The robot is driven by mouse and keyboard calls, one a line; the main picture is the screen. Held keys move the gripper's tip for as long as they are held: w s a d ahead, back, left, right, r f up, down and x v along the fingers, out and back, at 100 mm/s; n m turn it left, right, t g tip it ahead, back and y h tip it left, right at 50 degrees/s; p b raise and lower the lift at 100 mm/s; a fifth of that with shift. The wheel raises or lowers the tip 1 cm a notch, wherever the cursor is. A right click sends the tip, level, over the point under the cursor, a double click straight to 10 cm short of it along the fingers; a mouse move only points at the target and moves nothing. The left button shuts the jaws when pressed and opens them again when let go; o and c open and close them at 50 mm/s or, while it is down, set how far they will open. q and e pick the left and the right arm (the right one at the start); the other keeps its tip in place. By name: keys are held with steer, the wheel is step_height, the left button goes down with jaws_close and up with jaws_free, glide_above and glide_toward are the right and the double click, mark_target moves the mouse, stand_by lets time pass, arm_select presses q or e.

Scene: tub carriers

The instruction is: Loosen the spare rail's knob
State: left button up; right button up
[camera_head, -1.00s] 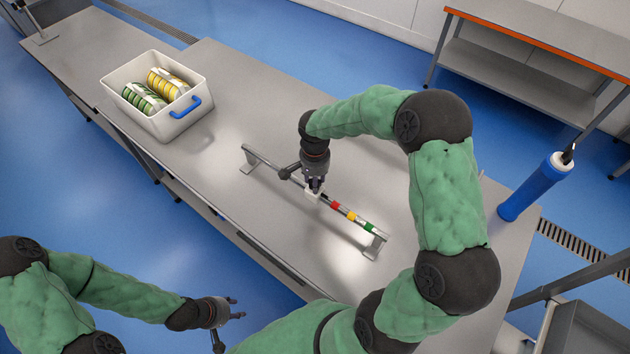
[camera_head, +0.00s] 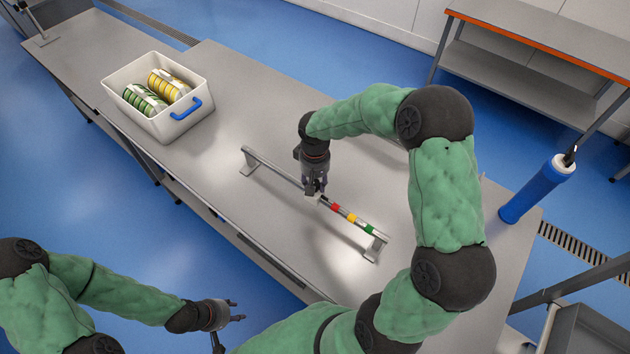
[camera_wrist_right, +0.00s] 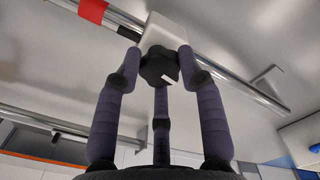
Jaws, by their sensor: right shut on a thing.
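The metal rail (camera_head: 276,173) stands on two end feet on the grey bench, with red, yellow and green bands toward its right end. A pale slider block (camera_wrist_right: 165,32) sits on the rail, just beside the red band (camera_head: 335,207), with a dark lobed knob (camera_wrist_right: 160,67) facing my right wrist camera. My right gripper (camera_head: 313,193) points down at the slider, and its three fingers are shut around the knob. The knob is hidden by the fingers in the head view. My left gripper (camera_head: 235,318) is open and empty, off the bench's front edge at lower left.
A white tub (camera_head: 150,122) with a blue handle holds green and yellow striped items at the bench's left. An orange-edged table (camera_head: 540,45) is behind. The bench between tub and rail is clear.

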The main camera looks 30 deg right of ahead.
mark_target(315, 184)
steer(key=shift+n, duration=1.5)
steer(key=o, duration=1.2)
steer(key=shift+c, duration=0.2)
step_height(315, 184, up, 12)
steer(key=shift+f, duration=0.1)
